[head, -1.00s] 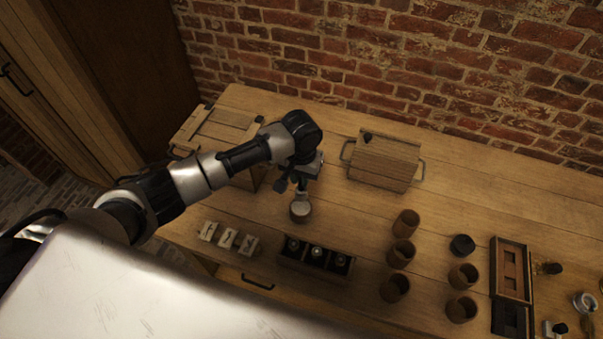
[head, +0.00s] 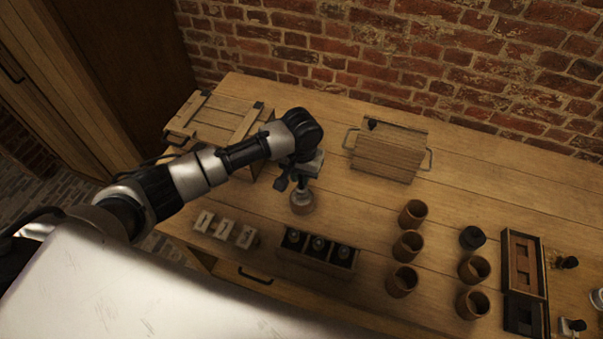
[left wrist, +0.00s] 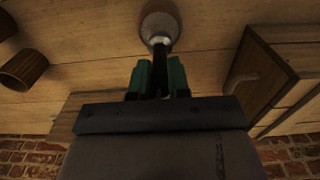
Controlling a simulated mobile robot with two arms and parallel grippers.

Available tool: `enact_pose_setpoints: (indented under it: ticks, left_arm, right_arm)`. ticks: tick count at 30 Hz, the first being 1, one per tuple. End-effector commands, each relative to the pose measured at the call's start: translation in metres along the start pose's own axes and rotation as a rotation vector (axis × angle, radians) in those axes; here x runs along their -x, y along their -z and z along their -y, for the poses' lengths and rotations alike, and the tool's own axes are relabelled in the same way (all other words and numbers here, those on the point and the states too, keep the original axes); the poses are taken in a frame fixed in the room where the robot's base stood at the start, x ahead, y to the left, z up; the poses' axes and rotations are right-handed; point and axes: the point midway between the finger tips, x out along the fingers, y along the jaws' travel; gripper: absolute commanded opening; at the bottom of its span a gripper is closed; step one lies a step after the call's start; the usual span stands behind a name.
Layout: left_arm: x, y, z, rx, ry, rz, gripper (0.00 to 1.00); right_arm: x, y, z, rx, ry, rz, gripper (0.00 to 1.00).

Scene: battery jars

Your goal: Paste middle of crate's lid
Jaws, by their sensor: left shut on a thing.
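My left gripper (head: 301,179) is shut on a small tool (left wrist: 160,38) with a metallic neck. A round, wider end or pot (head: 302,203) is directly below in the head view; I cannot tell whether tool and pot are separate. The crate (head: 196,138) with a slatted lid (head: 218,118) stands at the table's back left, partly hidden by my arm. Its side and handle seem to show at the right of the left wrist view (left wrist: 280,75). My gripper is to the right of this crate, in front of it. My right gripper is not in view.
A wooden box (head: 386,158) with side handles stands behind and right of my gripper. Three pale blocks (head: 223,230) and a dark-celled tray (head: 314,262) holding jars lie in front. Several brown cups (head: 413,213) stand right. A brick wall (head: 450,60) closes the back.

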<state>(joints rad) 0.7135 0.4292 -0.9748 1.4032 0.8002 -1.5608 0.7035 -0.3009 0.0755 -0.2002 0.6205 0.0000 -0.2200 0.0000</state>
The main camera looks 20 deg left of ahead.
Motion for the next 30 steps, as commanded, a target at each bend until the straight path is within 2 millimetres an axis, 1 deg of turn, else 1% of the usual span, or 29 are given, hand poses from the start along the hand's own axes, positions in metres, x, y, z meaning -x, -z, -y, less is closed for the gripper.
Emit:
enact_pose_setpoints:
  ticks: [11,30]
  left_arm:
    - [-0.0004,0.0002,0.0001,0.0,0.0,0.0,0.0]
    - [-0.008,0.0003,0.0,0.0,0.0,0.0,0.0]
  right_arm:
    - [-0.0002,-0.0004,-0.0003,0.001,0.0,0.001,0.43]
    - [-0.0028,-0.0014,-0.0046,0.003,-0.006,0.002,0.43]
